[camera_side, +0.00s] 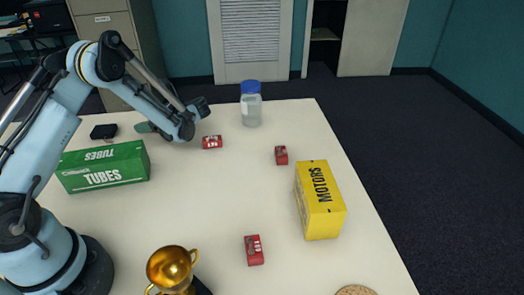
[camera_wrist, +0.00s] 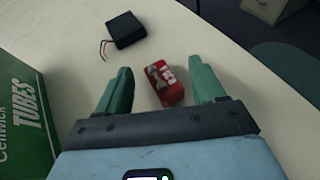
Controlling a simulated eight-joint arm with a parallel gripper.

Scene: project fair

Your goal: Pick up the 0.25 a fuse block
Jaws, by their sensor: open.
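A red fuse block (camera_wrist: 168,88) with white marking lies on the table in the wrist view. It shows between the two green fingers of my gripper (camera_wrist: 161,75), with gaps at both sides. The gripper is open and holds nothing. In the side view my gripper (camera_side: 148,127) is low over the far left of the table, and I cannot make out that block between its fingers. Other red blocks show there: one right of my wrist (camera_side: 212,142), one near the middle (camera_side: 281,155) and one in front (camera_side: 254,250). I cannot read their ratings.
A green TUBES box (camera_side: 104,167) stands close by; it also fills the left of the wrist view (camera_wrist: 22,125). A black box (camera_wrist: 126,29) with wires lies ahead. A blue-capped jar (camera_side: 251,106), a yellow MOTORS box (camera_side: 319,203) and a gold trophy (camera_side: 172,268) stand farther off.

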